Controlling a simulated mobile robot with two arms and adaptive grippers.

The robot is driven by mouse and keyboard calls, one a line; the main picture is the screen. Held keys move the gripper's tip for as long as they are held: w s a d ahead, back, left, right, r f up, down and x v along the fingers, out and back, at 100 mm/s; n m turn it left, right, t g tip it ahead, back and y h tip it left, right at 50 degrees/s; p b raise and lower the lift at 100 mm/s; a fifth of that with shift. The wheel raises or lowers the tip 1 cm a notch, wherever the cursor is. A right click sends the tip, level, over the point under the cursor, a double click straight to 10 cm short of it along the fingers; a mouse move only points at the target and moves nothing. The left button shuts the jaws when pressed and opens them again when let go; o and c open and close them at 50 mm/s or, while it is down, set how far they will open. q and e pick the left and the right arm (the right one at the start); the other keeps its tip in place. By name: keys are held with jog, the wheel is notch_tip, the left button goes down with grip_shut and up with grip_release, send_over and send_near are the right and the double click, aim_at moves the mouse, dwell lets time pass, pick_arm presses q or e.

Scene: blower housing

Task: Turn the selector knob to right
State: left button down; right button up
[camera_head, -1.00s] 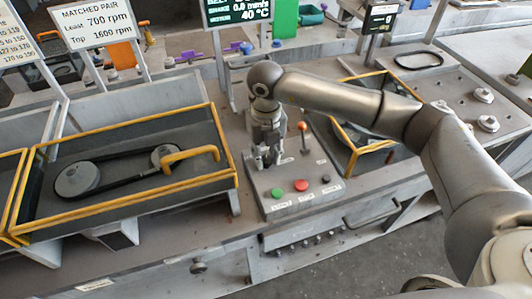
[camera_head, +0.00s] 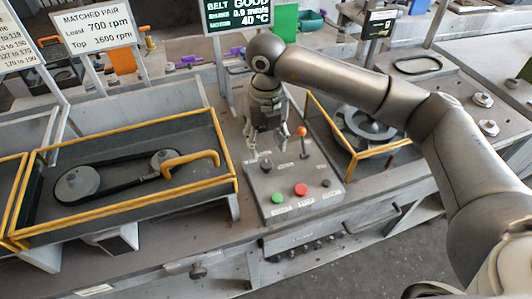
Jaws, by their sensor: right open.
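The grey control panel (camera_head: 291,172) stands on the bench in the middle of the head view. A small dark knob (camera_head: 266,164), likely the selector knob, sits on its upper left part; its exact pointing direction is too small to read. My right gripper (camera_head: 268,146) is open and empty, fingers pointing down, just above and behind this knob and apart from it. My left gripper is not in view.
The panel also has a green button (camera_head: 278,197), a red button (camera_head: 300,189), a black button (camera_head: 326,183) and an orange-tipped lever (camera_head: 302,132). A yellow-edged belt tray (camera_head: 228,165) lies left, and a yellow-framed blower housing (camera_head: 352,150) right.

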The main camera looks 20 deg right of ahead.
notch_tip(320, 180, up, 6)
jog(key=shift+f, duration=0.2)
dwell(0.5)
